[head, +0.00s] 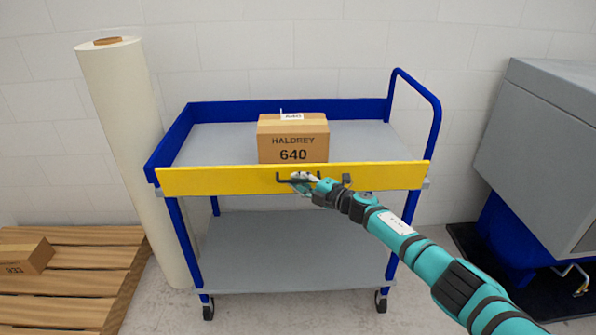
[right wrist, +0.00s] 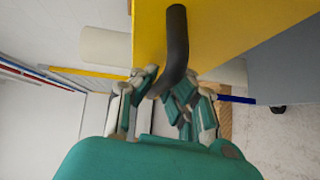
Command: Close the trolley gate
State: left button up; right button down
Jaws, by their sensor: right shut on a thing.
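The yellow trolley gate (head: 220,180) stands upright across the front of the blue trolley's (head: 175,139) upper tray. I cannot tell whether it is latched. A dark handle (head: 281,180) is on the middle of its outer face. My right gripper (head: 304,181) is shut on this handle, its arm reaching in from the lower right. In the right wrist view, the gripper's fingers (right wrist: 161,92) are on either side of the black handle bar (right wrist: 177,45), with the yellow gate behind it. My left gripper is not in view.
A cardboard box marked HALDREY 640 (head: 293,142) stands on the upper tray behind the gate. The lower shelf (head: 290,250) is empty. A large pale roll (head: 125,130) and a wooden pallet (head: 75,275) are at left; a grey and blue machine (head: 545,140) is at right.

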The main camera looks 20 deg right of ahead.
jog(key=shift+w+r+p, duration=0.45)
jog(key=shift+r+p, duration=0.15)
jog(key=shift+r, duration=0.15)
jog(key=shift+m, duration=0.3)
jog(key=c, duration=1.6)
grip_release()
jog(key=shift+c, duration=0.2)
jog(key=shift+f, duration=0.15)
jog(key=shift+s+d+f, duration=0.1)
jog(key=shift+f, duration=0.05)
jog(key=shift+s+d, duration=0.3)
jog(key=shift+s, duration=0.05)
jog(key=v, duration=1.1)
jog(key=shift+r, duration=0.35)
